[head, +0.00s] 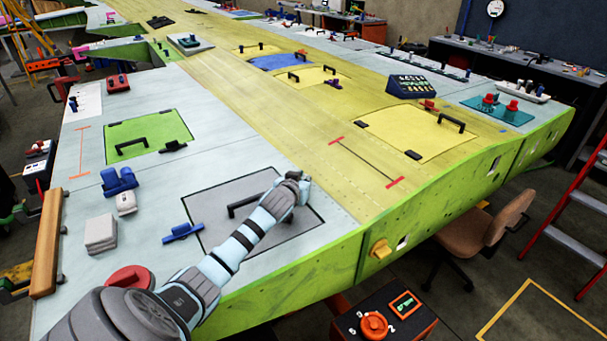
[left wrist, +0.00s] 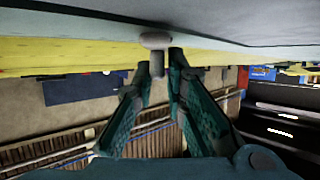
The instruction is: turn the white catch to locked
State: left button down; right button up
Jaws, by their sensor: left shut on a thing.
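My left arm reaches across the wing in the head view, and my left gripper (head: 298,184) is at the far right corner of the grey panel (head: 215,225). In the left wrist view the fingers of my left gripper (left wrist: 160,60) are closed in on both sides of a small pale catch (left wrist: 156,40). The catch has a rounded pale head and a short stem between the fingertips. It sits against the pale wing surface. In the head view my gripper hides it. I cannot tell how far it is turned. My right gripper is not in view.
The grey panel has a black handle (head: 240,208) beside my forearm. A blue clamp (head: 182,232) lies left of the panel. A red-marked strip (head: 366,161) and a yellow panel (head: 425,132) are beyond it. The wing's green edge (head: 300,283) is on the near side.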

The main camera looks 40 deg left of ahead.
pick_arm(q)
jog(key=shift+a+m+t+h, duration=0.15)
jog(key=shift+m+t+h, duration=0.15)
jog(key=shift+m+h, duration=0.2)
jog(key=m+h+b, duration=0.1)
jog(key=b, duration=0.1)
jog(key=m+h+b, duration=0.1)
jog(key=b, duration=0.2)
jog(key=m+h+b, duration=0.1)
jog(key=h+b, duration=0.1)
jog(key=shift+a+f+m+t+b, duration=0.2)
jog(key=shift+f+m+t+b, duration=0.1)
jog(key=shift+m+t, duration=0.1)
jog(key=shift+r+m+h+b, duration=0.2)
jog(key=shift+m+h+b, duration=0.1)
jog(key=shift+h+b, duration=0.25)
jog(key=c, duration=1.7)
grip_release()
jog(key=shift+d, duration=0.1)
jog(key=shift+r, duration=0.1)
notch_tip(320, 180, up, 10)
jog(key=shift+f, duration=0.1)
